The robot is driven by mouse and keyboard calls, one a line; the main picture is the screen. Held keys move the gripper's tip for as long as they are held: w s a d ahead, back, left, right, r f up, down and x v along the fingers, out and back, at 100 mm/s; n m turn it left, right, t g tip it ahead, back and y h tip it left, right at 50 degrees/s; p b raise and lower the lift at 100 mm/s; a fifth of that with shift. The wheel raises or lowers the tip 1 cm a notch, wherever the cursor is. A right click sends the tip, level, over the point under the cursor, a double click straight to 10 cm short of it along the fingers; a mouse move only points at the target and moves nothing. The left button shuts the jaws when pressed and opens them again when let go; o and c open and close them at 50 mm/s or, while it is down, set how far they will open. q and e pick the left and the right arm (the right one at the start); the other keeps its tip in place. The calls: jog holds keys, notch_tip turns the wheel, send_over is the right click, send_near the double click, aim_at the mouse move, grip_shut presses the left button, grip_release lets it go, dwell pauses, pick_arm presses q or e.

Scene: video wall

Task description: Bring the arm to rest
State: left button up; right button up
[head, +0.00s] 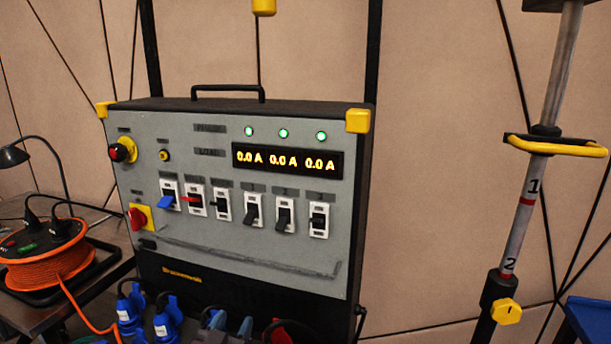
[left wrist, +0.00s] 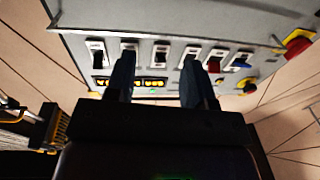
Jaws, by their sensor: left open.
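My left gripper (left wrist: 156,80) is open and empty in the left wrist view, its two blue-grey fingers pointing at the power panel, which appears upside down there. In the head view only the tips of the left gripper (head: 230,322) show at the bottom edge, low in front of the panel. The grey power panel (head: 270,258) carries a row of switches, one with a blue lever (head: 166,202) and one with a red lever (head: 191,199). How far the fingers are from the panel is hard to tell. My right gripper is not in view.
Blue plugs (head: 166,320) hang below the panel. An orange cable reel (head: 48,265) and a lamp (head: 14,156) stand at left. A grey pole (head: 530,190) with a yellow handle stands at right. The display (head: 287,161) reads 0.0 A three times, under three green lights.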

pick_arm(q)
jog(key=s+a+f+g+y, duration=0.1)
jog(key=s+a+f, duration=0.3)
jog(key=s, duration=0.5)
jog(key=s+a+f+n+g+y, duration=0.1)
jog(key=s+a+f+g, duration=0.3)
jog(key=s+f, duration=0.4)
jog(key=s+a+f+g+y, duration=0.2)
jog(key=s+a+f, duration=0.2)
jog(key=s+f, duration=0.3)
jog(key=s, duration=0.4)
jog(key=shift+s+a+n+g, duration=0.25)
jog(key=shift+a+n+g, duration=0.05)
jog(key=shift+a, duration=0.1)
